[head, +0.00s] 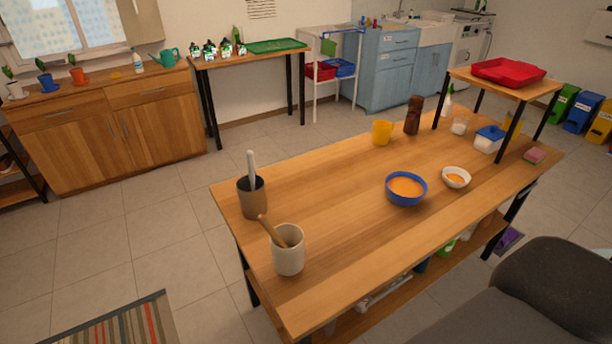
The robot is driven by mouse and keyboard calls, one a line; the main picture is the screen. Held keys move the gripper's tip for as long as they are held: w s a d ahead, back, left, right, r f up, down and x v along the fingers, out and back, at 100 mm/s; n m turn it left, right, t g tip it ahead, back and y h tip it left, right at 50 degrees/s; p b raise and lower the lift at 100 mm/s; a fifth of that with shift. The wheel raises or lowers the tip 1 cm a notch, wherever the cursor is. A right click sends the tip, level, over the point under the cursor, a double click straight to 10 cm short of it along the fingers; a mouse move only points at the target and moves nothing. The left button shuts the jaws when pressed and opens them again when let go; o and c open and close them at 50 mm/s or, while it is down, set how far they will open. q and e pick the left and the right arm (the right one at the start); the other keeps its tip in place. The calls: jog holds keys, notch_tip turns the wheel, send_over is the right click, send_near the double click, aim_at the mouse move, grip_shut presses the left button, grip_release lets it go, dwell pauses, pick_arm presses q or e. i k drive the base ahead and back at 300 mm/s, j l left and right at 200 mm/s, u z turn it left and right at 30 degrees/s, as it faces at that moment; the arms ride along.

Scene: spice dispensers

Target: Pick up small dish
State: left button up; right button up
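A small white dish (456,177) holding something orange stands on the wooden table (340,215), right of the middle. Just left of it is a larger blue bowl (406,188), also with orange contents. The two are close together but look apart. Neither of my grippers shows in the head view, so I cannot see how they stand.
A grey cup (288,249) with a wooden stick and a brown cup (252,197) with a pale stick stand at the left end. A yellow cup (382,132), a dark brown bottle (413,115) and a blue-lidded container (489,138) stand farther back. A grey chair (540,300) is at lower right.

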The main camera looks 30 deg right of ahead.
aim_at(454, 177)
jog(key=z, duration=0.45)
jog(key=l+z, duration=0.1)
jog(key=z, duration=0.85)
jog(key=i+z, duration=0.1)
jog(key=z, duration=0.35)
jog(key=l+u, duration=0.8)
jog(key=u, duration=0.2)
jog(key=l+u, duration=0.15)
jog(key=l, duration=0.3)
jog(key=k+l+u, duration=0.15)
jog(key=l, duration=0.35)
jog(key=k+l, duration=0.1)
jog(key=l, duration=0.35)
jog(key=k+l, duration=0.1)
jog(key=l, duration=0.35)
jog(key=k+l, duration=0.1)
jog(key=l, duration=0.3)
jog(key=k+l+u, duration=0.1)
jog(key=l, duration=0.35)
